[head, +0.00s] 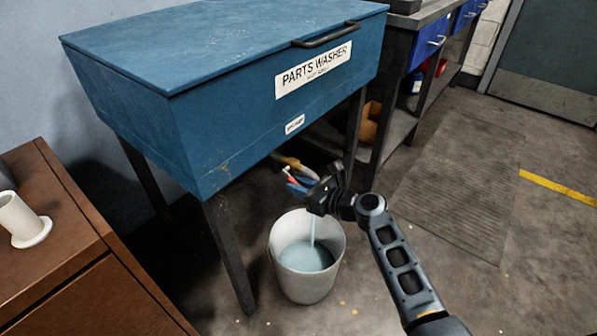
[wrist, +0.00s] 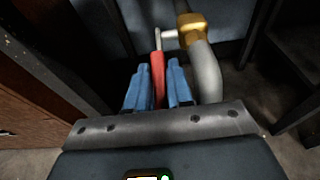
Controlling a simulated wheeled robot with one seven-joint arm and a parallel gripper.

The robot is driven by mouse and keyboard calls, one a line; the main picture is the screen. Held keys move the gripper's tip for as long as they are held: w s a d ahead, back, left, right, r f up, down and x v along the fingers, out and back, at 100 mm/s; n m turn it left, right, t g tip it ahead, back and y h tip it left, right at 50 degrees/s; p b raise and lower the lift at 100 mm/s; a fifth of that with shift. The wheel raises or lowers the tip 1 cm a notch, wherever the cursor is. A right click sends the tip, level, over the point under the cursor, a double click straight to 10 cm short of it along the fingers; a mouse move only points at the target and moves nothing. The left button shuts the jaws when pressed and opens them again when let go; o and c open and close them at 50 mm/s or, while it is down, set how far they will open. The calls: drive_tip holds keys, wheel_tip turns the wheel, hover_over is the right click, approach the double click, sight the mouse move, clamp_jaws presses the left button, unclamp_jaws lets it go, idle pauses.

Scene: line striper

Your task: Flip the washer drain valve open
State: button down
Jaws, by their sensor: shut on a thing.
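The blue parts washer (head: 190,110) stands on dark legs, with a lid handle and label at its front. Under it, the drain valve shows a brass body (wrist: 192,30) with a grey bent outlet pipe (wrist: 208,75). Its red lever (wrist: 158,78) lies between the blue fingers of my gripper (wrist: 160,70), which is shut on it. In the head view my gripper (head: 298,184) is below the washer's front edge and partly hides the valve. A thin stream of liquid (head: 312,230) falls below my gripper into a white bucket (head: 305,287).
The bucket holds pale blue liquid and stands on the floor beneath. A brown cabinet (head: 100,290) with a white cup-like object (head: 20,218) is at the left. A workbench (head: 405,125) with blue drawers stands at the right. The floor mat (head: 455,190) at right is clear.

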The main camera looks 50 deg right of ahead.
drive_tip(key=shift+s+r+g+p, duration=0.1)
drive_tip(key=shift+r+g+p, duration=0.7)
drive_tip(key=shift+p, duration=2.65)
drive_tip(key=shift+s+r+g+p, duration=0.1)
drive_tip(key=shift+r+g+p, duration=0.65)
drive_tip(key=shift+p, duration=2.7)
drive_tip(key=shift+f+g+p, duration=0.25)
drive_tip(key=shift+g+p, duration=0.2)
drive_tip(key=shift+p, duration=0.95)
drive_tip(key=shift+f+g+p, duration=0.1)
drive_tip(key=shift+g+p, duration=0.4)
drive_tip(key=shift+p, duration=0.35)
drive_tip(key=c, duration=1.4)
unclamp_jaws()
drive_tip(key=shift+w, duration=0.1)
drive_tip(key=shift+o, duration=0.2)
drive_tip(key=p+v, duration=0.1)
drive_tip(key=v, duration=0.6)
drive_tip(key=shift+s+r+p, duration=0.25)
drive_tip(key=shift+s+p, duration=0.1)
drive_tip(key=shift+p, duration=0.05)
drive_tip(key=shift+a, duration=0.1)
